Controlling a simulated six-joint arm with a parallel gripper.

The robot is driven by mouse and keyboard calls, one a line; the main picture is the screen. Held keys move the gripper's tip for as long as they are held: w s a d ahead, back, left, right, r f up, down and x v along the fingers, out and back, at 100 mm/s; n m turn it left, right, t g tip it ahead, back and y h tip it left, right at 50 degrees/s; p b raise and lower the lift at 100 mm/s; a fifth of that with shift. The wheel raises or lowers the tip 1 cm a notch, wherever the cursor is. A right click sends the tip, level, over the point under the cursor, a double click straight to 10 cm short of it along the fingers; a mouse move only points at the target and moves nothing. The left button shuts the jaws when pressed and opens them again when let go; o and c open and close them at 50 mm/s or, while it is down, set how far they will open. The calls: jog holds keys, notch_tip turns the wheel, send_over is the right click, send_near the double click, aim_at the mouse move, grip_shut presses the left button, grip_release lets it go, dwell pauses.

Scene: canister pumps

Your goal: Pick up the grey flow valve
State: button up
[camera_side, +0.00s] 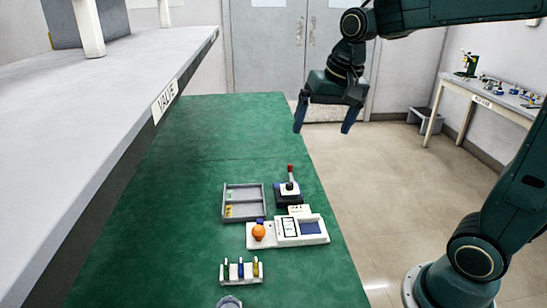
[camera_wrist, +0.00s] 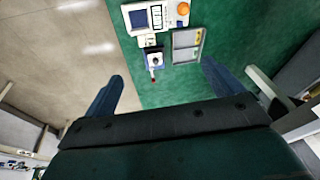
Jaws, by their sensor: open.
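My gripper (camera_side: 322,122) hangs in the air above the far right edge of the green table, its two blue fingers spread and empty. In the wrist view my gripper (camera_wrist: 162,74) also shows both fingers apart with nothing between them. I cannot make out a grey flow valve for certain. A grey rounded thing (camera_side: 229,302) is cut off by the bottom edge of the side view, and I cannot tell what it is. It lies far from my gripper, towards the near end of the table.
The green table (camera_side: 200,140) is bare at its far end. A grey tray (camera_side: 226,203), red-topped joystick (camera_side: 289,187), white console (camera_side: 300,231), orange ball (camera_side: 258,232) and small rack (camera_side: 240,272) stand nearer. A grey shelf (camera_side: 90,90) labelled VALVE overhangs the left.

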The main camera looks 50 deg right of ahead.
jog(key=w+d+f+m+g, duration=0.2)
jog(key=w+d+f+m, duration=0.4)
jog(key=w, duration=0.5)
jog(key=m+g, duration=0.1)
jog(key=m, duration=0.4)
send_over(290, 183)
notch_tip(290, 183, down, 12)
jog(key=shift+d+f, duration=0.1)
jog(key=shift+d, duration=0.15)
jog(key=shift+f, duration=0.1)
jog(key=shift+f, duration=4.2)
jog(key=shift+a+f, duration=0.15)
jog(key=shift+f, duration=1.15)
jog(key=shift+a+f, duration=0.15)
jog(key=shift+f, duration=1.15)
jog(key=c, duration=1)
